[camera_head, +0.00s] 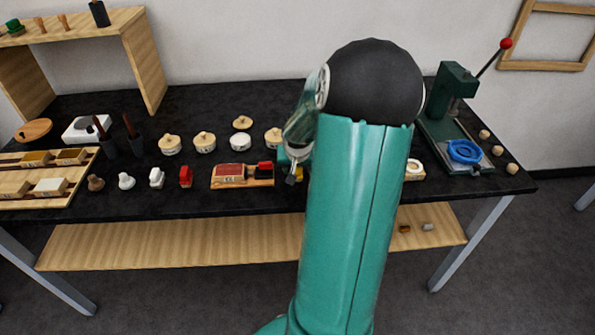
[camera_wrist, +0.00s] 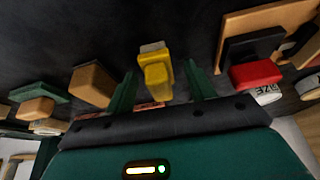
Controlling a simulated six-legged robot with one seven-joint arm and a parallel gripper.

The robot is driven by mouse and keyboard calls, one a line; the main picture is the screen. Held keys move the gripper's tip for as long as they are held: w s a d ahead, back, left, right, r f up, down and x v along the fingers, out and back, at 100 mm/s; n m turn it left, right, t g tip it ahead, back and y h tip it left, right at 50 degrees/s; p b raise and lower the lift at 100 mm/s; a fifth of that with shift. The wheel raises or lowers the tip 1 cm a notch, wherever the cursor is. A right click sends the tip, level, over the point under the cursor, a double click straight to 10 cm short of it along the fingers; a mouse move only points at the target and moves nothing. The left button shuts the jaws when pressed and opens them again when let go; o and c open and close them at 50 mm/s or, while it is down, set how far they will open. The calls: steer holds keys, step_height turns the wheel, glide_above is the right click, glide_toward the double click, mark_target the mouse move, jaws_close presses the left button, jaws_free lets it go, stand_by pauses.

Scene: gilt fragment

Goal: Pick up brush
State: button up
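In the wrist view my gripper (camera_wrist: 160,88) is open. Its two green fingers stand apart on either side of a small yellow block-like piece with a pale grey end (camera_wrist: 157,72). Gaps show between the piece and both fingers. I cannot tell for sure whether this is the brush. In the head view my arm hides most of my gripper and the table beneath it. A small yellow bit (camera_head: 299,173) shows beside the arm. Two dark upright tools with brown handles, a left one (camera_head: 101,127) and a right one (camera_head: 130,126), stand in dark cups and may also be brushes.
A red pad with a black-and-red block (camera_head: 243,175) lies close left of my arm. Lidded pots (camera_head: 205,142) and small stamps (camera_head: 157,178) stand further left. A green press (camera_head: 455,115) stands right. In the wrist view a brown block (camera_wrist: 93,85) and red block (camera_wrist: 256,74) flank the fingers.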

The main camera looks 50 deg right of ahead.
steer(key=c, duration=1)
steer(key=shift+r, duration=0.15)
steer(key=shift+r, duration=0.25)
step_height(320, 180, up, 3)
steer(key=shift+f, duration=0.2)
steer(key=a+r, duration=0.3)
steer(key=a, duration=0.1)
steer(key=a+r, duration=0.3)
steer(key=a, duration=0.2)
steer(key=w+a+r, duration=0.1)
steer(key=a+r, duration=0.2)
steer(key=a, duration=0.2)
steer(key=shift+r, duration=0.3)
steer(key=shift+o, duration=0.5)
